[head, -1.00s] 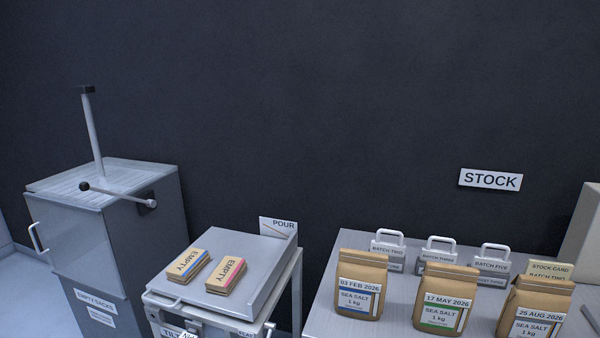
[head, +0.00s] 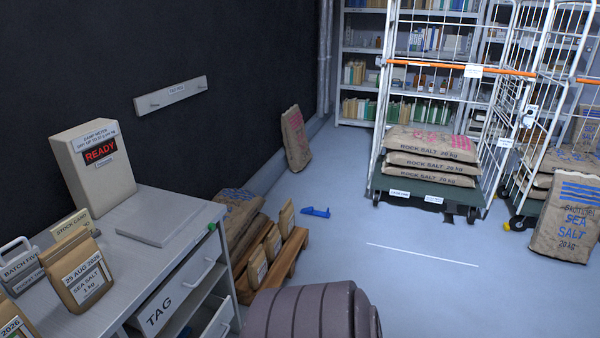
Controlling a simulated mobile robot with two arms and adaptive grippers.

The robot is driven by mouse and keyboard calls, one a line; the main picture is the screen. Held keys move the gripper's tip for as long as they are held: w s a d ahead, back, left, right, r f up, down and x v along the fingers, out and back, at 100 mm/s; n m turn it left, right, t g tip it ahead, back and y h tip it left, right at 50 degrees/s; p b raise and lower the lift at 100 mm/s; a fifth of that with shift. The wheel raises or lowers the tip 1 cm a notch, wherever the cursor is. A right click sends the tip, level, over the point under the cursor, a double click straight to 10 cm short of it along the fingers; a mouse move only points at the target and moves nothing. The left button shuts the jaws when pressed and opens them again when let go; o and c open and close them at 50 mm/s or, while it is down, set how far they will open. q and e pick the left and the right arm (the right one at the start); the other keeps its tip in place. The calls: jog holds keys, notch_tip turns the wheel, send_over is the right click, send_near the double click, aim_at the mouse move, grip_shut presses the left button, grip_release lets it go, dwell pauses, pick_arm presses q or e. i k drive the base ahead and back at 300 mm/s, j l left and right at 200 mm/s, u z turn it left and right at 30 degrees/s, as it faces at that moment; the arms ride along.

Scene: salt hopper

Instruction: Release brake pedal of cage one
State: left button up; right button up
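A roll cage (head: 382,120) with white wire sides, an orange bar and a dark green base stands on the floor right of centre. Several rock salt sacks (head: 432,157) lie stacked on it. A small label (head: 399,194) on its base front is too small to read surely. Dark parts show under the base front near the wheels, but I cannot make out the brake pedal or its position. A second cage (head: 514,187) stands partly cut off at the right, with a yellow part low at its front corner. Neither of my grippers is in view.
A bench (head: 168,212) with a READY meter (head: 92,170) stands at left. A low wooden rack (head: 283,262) with bags stands beside it. A sea salt sack (head: 565,218) leans at right. A dark ribbed shape fills the bottom centre. Floor before the cage is clear.

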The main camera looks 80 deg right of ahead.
aim_at(451, 204)
jog(key=z, duration=3.95)
jog(key=i, duration=4.25)
jog(key=i+z, duration=0.15)
jog(key=z, duration=0.35)
